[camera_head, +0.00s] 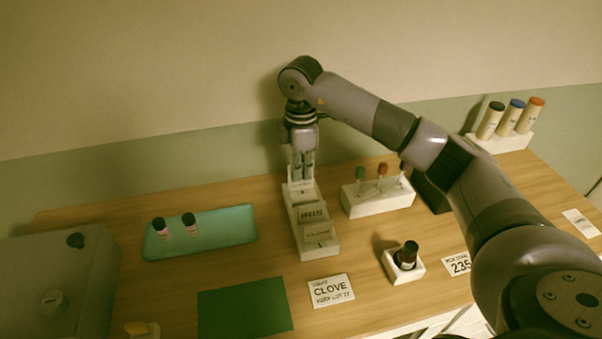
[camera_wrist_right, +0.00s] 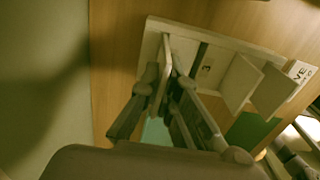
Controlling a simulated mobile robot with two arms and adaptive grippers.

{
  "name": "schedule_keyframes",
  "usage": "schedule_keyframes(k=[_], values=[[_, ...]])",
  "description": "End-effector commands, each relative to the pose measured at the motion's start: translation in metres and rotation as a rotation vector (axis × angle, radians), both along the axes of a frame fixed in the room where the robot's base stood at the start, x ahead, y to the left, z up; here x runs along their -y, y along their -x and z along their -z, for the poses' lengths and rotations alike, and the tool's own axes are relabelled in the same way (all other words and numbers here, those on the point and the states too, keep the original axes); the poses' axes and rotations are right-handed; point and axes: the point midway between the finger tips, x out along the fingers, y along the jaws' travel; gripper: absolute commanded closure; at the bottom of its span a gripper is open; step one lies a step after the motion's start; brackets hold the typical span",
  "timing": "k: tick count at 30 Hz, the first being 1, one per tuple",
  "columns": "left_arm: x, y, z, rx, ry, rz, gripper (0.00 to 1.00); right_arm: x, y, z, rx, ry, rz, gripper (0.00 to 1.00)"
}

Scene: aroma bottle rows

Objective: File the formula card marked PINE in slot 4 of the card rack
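The white card rack (camera_head: 325,251) stands mid-table, running away from me, with a 1 on its near end. A card marked IRIS (camera_head: 313,214) stands in it, with another card (camera_head: 318,236) nearer. My right gripper (camera_head: 302,179) points down at the rack's far end. In the right wrist view a thin pale card (camera_wrist_right: 164,58) stands edge-on at its fingertips (camera_wrist_right: 164,85), at the rack's end beyond the number 3. Its marking is unreadable, and I cannot tell whether both fingers press it. No readable PINE mark shows. My left gripper is out of view.
A teal tray (camera_head: 215,250) with two vials lies left, a green mat (camera_head: 245,308) and CLOVE card (camera_head: 331,291) in front. A white holder (camera_head: 378,201) with coloured-top sticks and a dark bottle (camera_head: 406,256) in a white stand are right of the rack.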

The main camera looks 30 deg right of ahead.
Motion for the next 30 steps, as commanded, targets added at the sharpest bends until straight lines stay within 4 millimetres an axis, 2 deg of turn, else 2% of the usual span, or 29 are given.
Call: schedule_keyframes(k=[3,6,17,18,27,30], values=[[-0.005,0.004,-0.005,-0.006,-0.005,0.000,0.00,0.000,0.000,0.016,-0.002,-0.001,0.001,1.00],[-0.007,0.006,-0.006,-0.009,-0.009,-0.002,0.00,0.000,0.000,0.023,-0.001,0.000,0.000,1.00],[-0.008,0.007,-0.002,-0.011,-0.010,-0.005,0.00,0.000,0.000,0.027,0.000,0.000,0.000,1.00],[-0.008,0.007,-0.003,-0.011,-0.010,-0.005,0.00,0.000,0.000,0.026,0.001,0.000,0.000,0.95],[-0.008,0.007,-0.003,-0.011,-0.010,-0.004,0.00,0.000,0.000,0.026,0.000,0.000,0.000,0.75],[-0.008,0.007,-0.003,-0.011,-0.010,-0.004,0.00,0.000,0.000,0.026,0.000,0.000,0.000,0.75]])
